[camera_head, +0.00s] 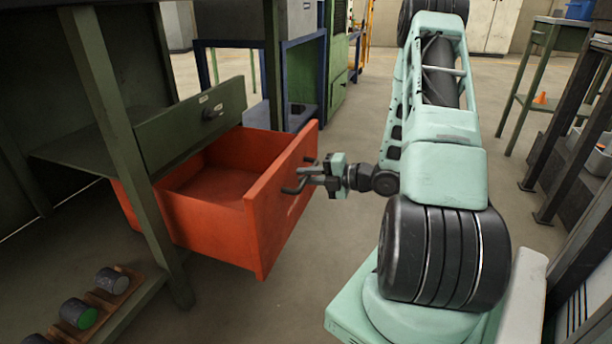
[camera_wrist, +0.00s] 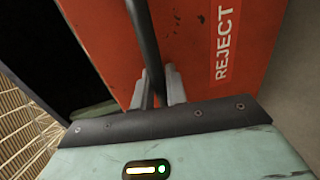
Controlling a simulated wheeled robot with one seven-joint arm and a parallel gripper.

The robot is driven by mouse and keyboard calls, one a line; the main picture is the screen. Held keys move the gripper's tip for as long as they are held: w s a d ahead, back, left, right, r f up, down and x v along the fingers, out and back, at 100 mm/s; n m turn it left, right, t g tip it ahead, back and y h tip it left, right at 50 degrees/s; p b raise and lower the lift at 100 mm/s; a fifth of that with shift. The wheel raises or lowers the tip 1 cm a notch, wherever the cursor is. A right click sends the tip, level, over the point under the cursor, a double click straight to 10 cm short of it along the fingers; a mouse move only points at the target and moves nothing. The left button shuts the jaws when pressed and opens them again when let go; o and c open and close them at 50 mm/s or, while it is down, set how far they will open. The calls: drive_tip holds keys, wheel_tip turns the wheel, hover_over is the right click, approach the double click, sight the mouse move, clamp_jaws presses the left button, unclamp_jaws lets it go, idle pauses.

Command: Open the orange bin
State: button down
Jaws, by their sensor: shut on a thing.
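The orange bin (camera_head: 215,218) is a drawer under the green bench, pulled well out, with its empty-looking inside showing. Its front panel (camera_head: 282,195) faces my gripper, and the wrist view shows that panel (camera_wrist: 195,50) with a "REJECT" label (camera_wrist: 222,45). A dark bar handle (camera_wrist: 143,35) stands on the panel. My gripper (camera_head: 308,180) is at the handle, and in the wrist view its two grey fingers (camera_wrist: 160,88) are shut around the bar. The part of the handle between the fingers is partly hidden.
A bench leg (camera_head: 125,150) stands beside the bin. Dark cylinders (camera_head: 112,281) lie on the lower shelf at left. A dark-framed rack (camera_head: 570,140) stands at right.

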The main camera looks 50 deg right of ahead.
drive_tip(key=c, duration=1.5)
unclamp_jaws()
drive_tip(key=shift+d, duration=0.1)
drive_tip(key=p+v, duration=0.6)
drive_tip(key=v, duration=1.1)
drive_tip(key=shift+s+p, duration=0.2)
drive_tip(key=shift+p, duration=0.2)
